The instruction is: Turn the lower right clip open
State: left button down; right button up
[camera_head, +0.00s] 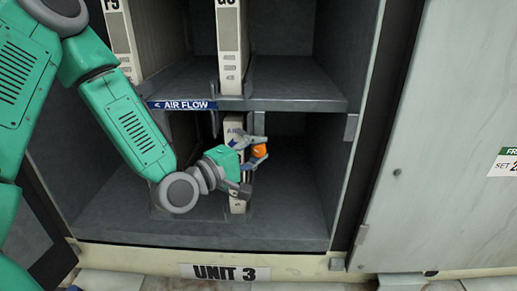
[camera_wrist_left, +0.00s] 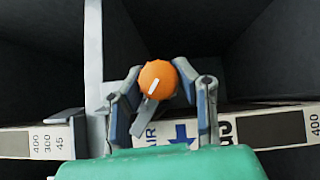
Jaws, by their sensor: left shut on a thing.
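The clip has a round orange knob (camera_head: 260,151) at the front of the lower bay, beside the upper part of an upright pale filter (camera_head: 238,122). My left gripper (camera_head: 257,152) reaches in from the left, with one finger above the knob and one below. In the left wrist view the orange knob (camera_wrist_left: 158,76) sits between the fingertips of the left gripper (camera_wrist_left: 160,84), which is shut on it. A white mark and a grey tab on the knob point down and left. The fingers hide the knob's sides. My right gripper is not in view.
A grey shelf (camera_head: 292,98) with an "AIR FLOW" label (camera_head: 183,105) lies above the lower bay. Another filter (camera_head: 230,45) stands on it. The bay floor (camera_head: 290,225) is bare on the right. A pale panel (camera_head: 445,150) stands at right.

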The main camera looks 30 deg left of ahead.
pick_arm(q)
jog(key=shift+s+f, duration=0.2)
jog(key=shift+f, duration=0.2)
jog(key=c, duration=1.2)
grip_release()
jog(key=shift+r, duration=0.2)
